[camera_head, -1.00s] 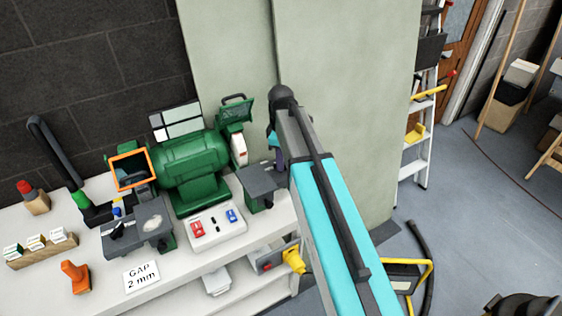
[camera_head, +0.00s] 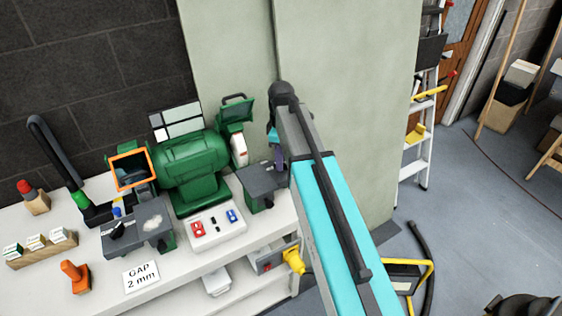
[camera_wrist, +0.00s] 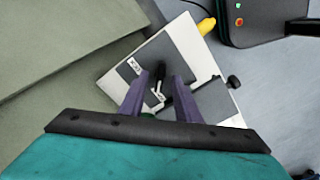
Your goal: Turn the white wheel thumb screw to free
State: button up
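The green bench grinder (camera_head: 190,165) stands on the white bench, with its white wheel (camera_head: 239,150) at the right end. The grey right tool rest (camera_head: 262,184) sits in front of that wheel. My gripper (camera_wrist: 160,88) is above the rest area, its two purple fingers apart. A small black part (camera_wrist: 158,84), perhaps the thumb screw, shows between the fingers, over a dark plate with small lettering; I cannot tell whether they touch it. A black knob (camera_wrist: 233,82) sticks out to the right of the fingers. My arm hides part of this area in the head view.
A switch box (camera_head: 215,225) with red and blue switches and a "GAP 2 mm" card (camera_head: 141,275) lie on the bench. A yellow plug-like part (camera_head: 293,260) projects below the bench edge. A pale panel (camera_head: 345,110) stands close behind my arm.

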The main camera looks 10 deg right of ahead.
notch_tip(320, 180, up, 13)
jog(key=b, duration=0.3)
jog(key=shift+f, duration=0.15)
dwell(0.4)
jog(key=shift+s+f, duration=0.1)
dwell(0.3)
